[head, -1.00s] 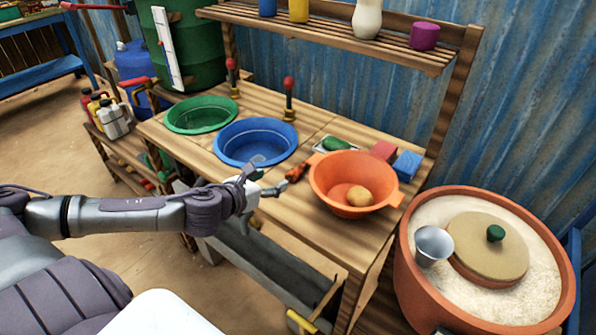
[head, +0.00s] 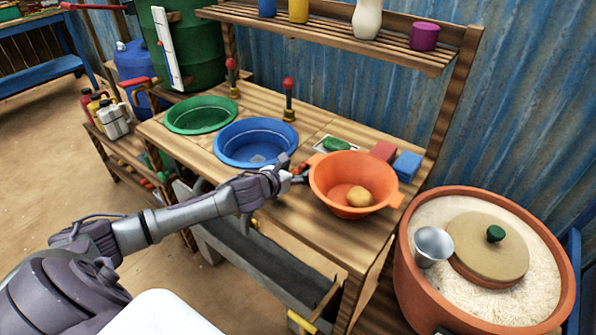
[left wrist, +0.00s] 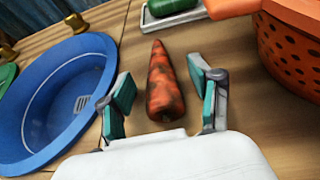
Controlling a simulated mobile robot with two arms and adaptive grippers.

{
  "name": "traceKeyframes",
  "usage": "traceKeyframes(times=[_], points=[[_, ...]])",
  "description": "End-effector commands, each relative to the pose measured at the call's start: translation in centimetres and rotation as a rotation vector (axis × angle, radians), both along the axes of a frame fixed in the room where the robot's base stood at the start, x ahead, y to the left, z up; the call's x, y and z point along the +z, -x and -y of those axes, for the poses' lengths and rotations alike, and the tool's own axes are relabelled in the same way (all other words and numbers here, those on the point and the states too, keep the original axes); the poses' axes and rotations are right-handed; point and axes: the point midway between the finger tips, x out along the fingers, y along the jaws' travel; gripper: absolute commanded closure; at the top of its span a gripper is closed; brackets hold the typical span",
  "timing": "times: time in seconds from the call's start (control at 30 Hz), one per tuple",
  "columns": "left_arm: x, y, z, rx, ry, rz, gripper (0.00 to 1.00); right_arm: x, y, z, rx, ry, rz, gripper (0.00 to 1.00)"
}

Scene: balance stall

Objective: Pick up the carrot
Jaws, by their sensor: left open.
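The carrot (left wrist: 163,84) is orange with dark patches and lies on the wooden bench between the blue basin and the orange colander. In the left wrist view it lies between the two fingers of my left gripper (left wrist: 164,98), its thick end near the palm and its tip pointing away. The fingers are open, with a gap on each side of the carrot. In the head view my left gripper (head: 299,176) is over the bench next to the colander and hides most of the carrot. My right gripper is not in view.
The blue basin (head: 224,150) is left of the gripper. The orange colander (head: 331,195), holding a round tan item (head: 358,196), is close on the right. A green item (head: 336,144) on a small tray lies behind. A large clay pot (head: 410,285) stands at right.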

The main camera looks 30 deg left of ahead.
Motion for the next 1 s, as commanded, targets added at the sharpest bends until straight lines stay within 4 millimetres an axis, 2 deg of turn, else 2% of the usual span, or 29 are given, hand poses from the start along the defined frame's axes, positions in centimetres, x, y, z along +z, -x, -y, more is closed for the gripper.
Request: traceKeyframes(times=[0.27, 0.63, 0.87, 1.0], points=[[-0.2, -0.3, 0.0, 0.000, -0.001, -0.001, 0.36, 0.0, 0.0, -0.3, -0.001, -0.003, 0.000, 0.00], [-0.2, -0.3, 0.0, 0.000, -0.001, -0.001, 0.98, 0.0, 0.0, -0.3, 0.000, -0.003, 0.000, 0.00], [0.0, -0.3, 0.0, 0.000, -0.001, 0.000, 1.00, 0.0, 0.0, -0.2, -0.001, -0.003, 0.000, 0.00], [1.3, -0.3, 0.0, -0.003, -0.002, 0.003, 1.00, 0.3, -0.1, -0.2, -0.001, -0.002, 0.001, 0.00]])
